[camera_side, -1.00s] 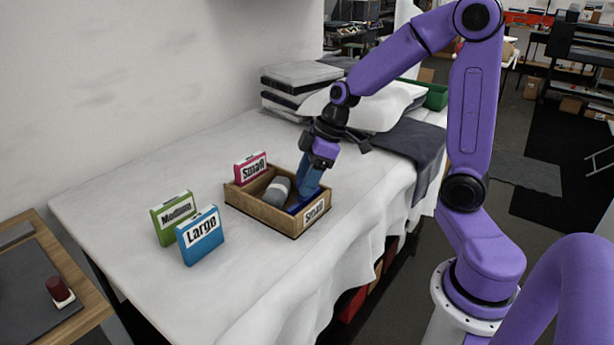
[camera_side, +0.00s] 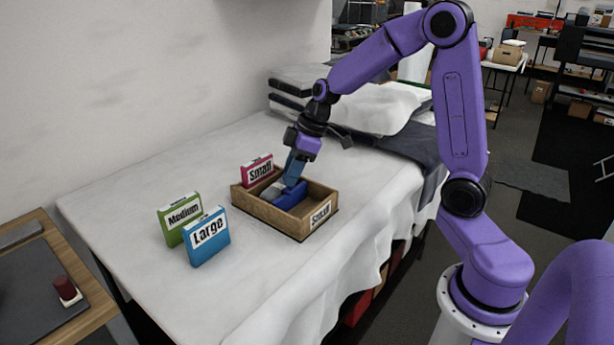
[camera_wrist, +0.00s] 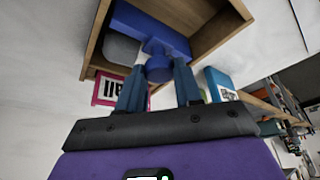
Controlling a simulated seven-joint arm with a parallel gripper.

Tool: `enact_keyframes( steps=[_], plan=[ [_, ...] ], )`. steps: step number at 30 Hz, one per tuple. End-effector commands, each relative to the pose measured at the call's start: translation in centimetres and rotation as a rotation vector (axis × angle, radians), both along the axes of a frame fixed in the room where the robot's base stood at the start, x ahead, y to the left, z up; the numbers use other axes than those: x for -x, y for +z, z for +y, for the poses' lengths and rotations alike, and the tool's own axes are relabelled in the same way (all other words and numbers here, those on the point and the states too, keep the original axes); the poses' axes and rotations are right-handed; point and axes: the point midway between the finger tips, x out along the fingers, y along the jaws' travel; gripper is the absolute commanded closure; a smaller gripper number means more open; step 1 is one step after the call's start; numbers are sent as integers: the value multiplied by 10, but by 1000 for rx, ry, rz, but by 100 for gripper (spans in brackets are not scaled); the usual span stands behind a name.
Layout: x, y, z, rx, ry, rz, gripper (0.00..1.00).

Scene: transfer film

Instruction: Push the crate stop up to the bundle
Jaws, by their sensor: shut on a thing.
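The blue crate stop (camera_side: 291,196) stands inside the wooden crate (camera_side: 262,210), across its width. In the wrist view the stop (camera_wrist: 150,25) shows a round blue knob, and my gripper (camera_wrist: 160,78) is shut on that knob. In the side view my gripper (camera_side: 293,178) reaches down into the crate from above. The grey bundle (camera_side: 271,191) lies at the crate's left end, partly hidden behind the stop. In the wrist view the bundle (camera_wrist: 121,47) lies right beside the stop, and the two appear to touch.
A pink "Small" card (camera_side: 257,170) stands just behind the crate. Green "Medium" (camera_side: 179,217) and blue "Large" (camera_side: 208,238) cards stand to its left. Folded cloths (camera_side: 385,110) lie at the back right. The crate's right part is empty.

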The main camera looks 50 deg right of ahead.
Motion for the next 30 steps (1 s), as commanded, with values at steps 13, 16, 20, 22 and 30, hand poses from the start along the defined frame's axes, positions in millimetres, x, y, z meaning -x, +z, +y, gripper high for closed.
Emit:
enact_keyframes(
  steps=[13, 16, 20, 22, 30],
  plan=[
    [-17, 1, 0, -1, -1, -6, 100],
    [-16, 1, 0, -1, -1, -6, 43],
    [-16, 1, 0, -1, -1, -5, 40],
    [-16, 1, 0, 0, -1, -4, 40],
    [-13, 12, -3, -1, -1, -8, 40]
  ],
)
